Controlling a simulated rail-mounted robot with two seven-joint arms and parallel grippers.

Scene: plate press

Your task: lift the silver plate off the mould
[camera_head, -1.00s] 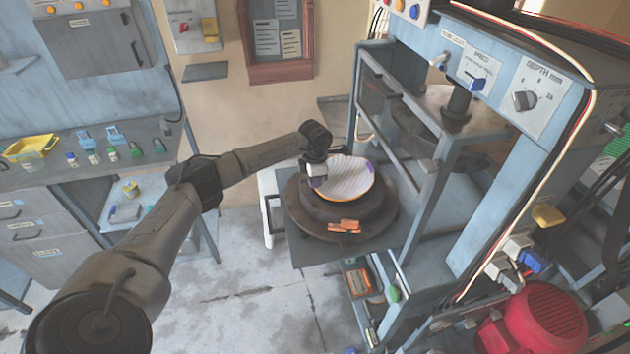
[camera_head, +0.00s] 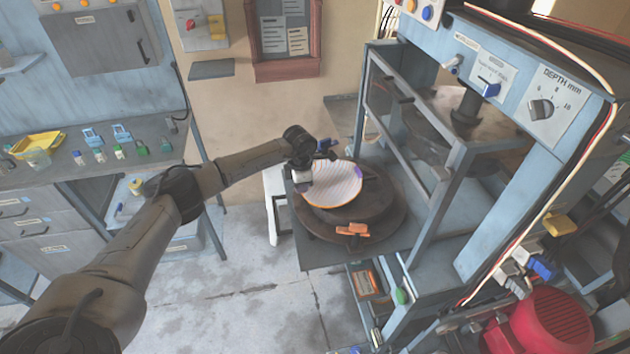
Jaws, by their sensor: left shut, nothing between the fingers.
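The silver plate (camera_head: 334,187) is a pale, ridged disc with an orange-brown edge and a purple mark on its right side. It sits over the left and back part of the dark round mould (camera_head: 385,217), off its centre. I cannot tell whether it rests on the mould or is slightly raised. My left gripper (camera_head: 303,187) points down at the plate's left edge, with its fingers shut and nothing between them. Its fingertips are small and partly unclear against the plate edge. My right gripper is not in view.
Orange clips (camera_head: 352,230) lie on the mould's front. The blue press frame (camera_head: 450,200) stands close on the right, with a bar rising beside the mould. A workbench (camera_head: 60,172) with small items is at left. Open floor (camera_head: 240,300) lies in front.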

